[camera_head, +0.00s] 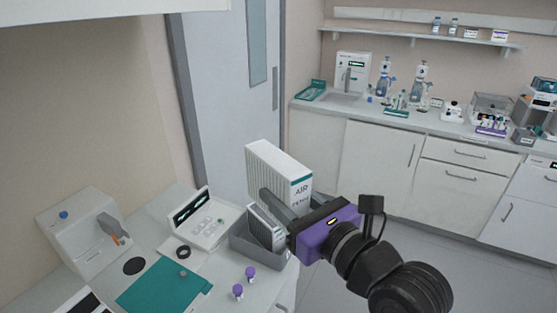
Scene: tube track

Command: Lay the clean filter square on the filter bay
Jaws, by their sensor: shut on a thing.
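My gripper (285,208), with a purple body, is shut on a white, finely ribbed block (270,168) with a teal stripe and a dark label that seems to begin "AIR". I take this block to be the clean filter square. It is held upright above the back right of the near bench, its lower part covered by my fingers. Below it, a grey bin (270,257) holds a smaller white ribbed piece (263,228) with a dark edge, partly hidden by my gripper. I cannot tell which part is the filter bay.
A far counter (400,120) carries lab gear. Open floor lies between.

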